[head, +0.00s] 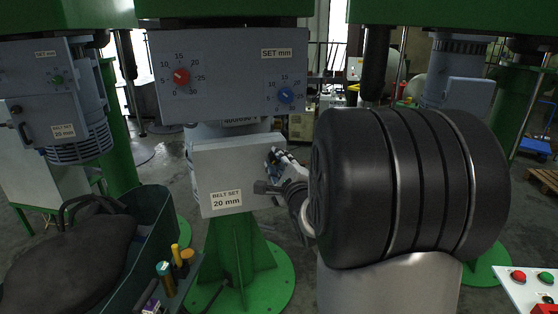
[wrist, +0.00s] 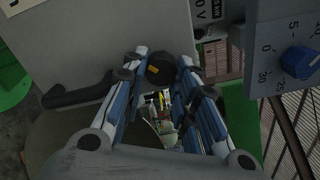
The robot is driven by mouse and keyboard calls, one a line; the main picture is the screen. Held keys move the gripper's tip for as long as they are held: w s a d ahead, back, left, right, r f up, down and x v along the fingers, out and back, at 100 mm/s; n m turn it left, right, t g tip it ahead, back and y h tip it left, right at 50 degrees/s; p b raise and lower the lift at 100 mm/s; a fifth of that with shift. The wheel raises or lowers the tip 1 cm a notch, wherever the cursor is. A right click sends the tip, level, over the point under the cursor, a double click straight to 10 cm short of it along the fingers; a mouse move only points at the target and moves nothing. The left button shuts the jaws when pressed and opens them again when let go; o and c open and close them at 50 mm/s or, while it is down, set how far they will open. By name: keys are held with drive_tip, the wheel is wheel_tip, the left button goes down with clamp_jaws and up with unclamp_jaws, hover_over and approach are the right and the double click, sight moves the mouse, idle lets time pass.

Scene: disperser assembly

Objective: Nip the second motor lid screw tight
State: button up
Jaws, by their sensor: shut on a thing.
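The grey motor lid (head: 235,165) with the "BELT SET 20 mm" label is on the motor housing in the middle of the head view. It also fills the upper left of the wrist view (wrist: 90,40). My gripper (head: 275,157) is at the lid's right edge. In the wrist view my gripper (wrist: 162,62) is shut on a dark round screw head (wrist: 160,70) with an orange mark. The screw's shank is hidden. A black lid handle (wrist: 75,95) is left of the fingers and also shows in the head view (head: 268,188).
A panel (head: 225,75) with a red dial (head: 181,76) and a blue dial (head: 286,95) is just above the lid. A teal tool bin (head: 150,235) with a black bag (head: 75,255) is at lower left. A button box (head: 530,290) is at lower right.

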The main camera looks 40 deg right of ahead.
drive_tip(key=shift+m, duration=0.9)
drive_tip(key=o, duration=1)
drive_tip(key=shift+o, duration=0.2)
drive_tip(key=v, duration=0.7)
drive_tip(key=shift+s+a, duration=0.15)
drive_tip(key=shift+s, duration=0.05)
